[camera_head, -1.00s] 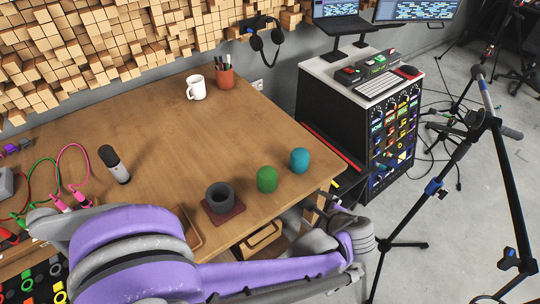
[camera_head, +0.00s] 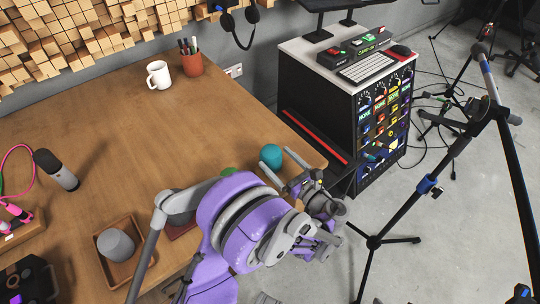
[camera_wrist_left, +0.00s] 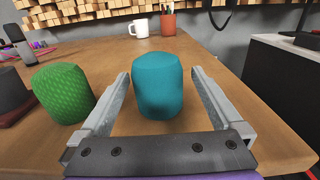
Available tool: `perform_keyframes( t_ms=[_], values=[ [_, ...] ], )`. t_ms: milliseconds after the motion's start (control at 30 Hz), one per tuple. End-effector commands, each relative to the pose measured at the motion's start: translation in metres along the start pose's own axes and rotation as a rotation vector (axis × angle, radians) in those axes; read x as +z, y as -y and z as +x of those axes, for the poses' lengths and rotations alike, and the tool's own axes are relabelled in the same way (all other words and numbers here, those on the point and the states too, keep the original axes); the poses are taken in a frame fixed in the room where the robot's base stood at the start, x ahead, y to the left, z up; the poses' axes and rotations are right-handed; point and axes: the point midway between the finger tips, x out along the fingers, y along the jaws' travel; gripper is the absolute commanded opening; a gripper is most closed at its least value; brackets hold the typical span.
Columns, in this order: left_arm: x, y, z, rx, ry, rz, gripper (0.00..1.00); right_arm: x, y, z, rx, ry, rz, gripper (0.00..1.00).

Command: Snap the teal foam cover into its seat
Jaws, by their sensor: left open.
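The teal foam cover (camera_head: 271,156) stands upright on the wooden table near its right corner. In the left wrist view the teal cover (camera_wrist_left: 157,85) stands between the two fingers of my left gripper (camera_wrist_left: 160,98), with a gap on each side. My left gripper (camera_head: 286,170) is open and holds nothing. A green foam cover (camera_head: 228,171) is mostly hidden by my arm; it shows in the left wrist view (camera_wrist_left: 62,92) just left of the left finger. A dark red mat (camera_wrist_left: 15,112) bears a dark grey piece (camera_wrist_left: 10,88), cut off at the left edge. My right gripper is not in view.
A wooden tray (camera_head: 104,270) with a grey rounded piece (camera_head: 115,243) stands at the front left. A microphone (camera_head: 58,171), white mug (camera_head: 159,75) and pen cup (camera_head: 192,64) stand farther back. The table's middle is clear. A rack (camera_head: 380,115) stands right of the table.

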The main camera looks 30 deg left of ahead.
Motion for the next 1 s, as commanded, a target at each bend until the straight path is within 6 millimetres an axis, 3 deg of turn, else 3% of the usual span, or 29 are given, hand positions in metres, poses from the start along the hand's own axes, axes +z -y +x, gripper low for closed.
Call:
perform_keyframes(
  t_ms=[500,767,833,1000],
  values=[
    [0.005,-0.005,0.058,0.001,-0.001,0.0,1.0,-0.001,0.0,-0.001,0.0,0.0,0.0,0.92],
    [0.005,-0.005,0.062,0.0,-0.001,-0.001,1.0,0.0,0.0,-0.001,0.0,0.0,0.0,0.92],
    [0.005,-0.005,0.062,0.0,-0.001,-0.001,0.93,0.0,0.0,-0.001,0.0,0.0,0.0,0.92],
    [0.005,-0.005,0.062,0.0,-0.001,-0.001,0.62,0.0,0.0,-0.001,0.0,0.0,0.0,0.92]
  ],
)
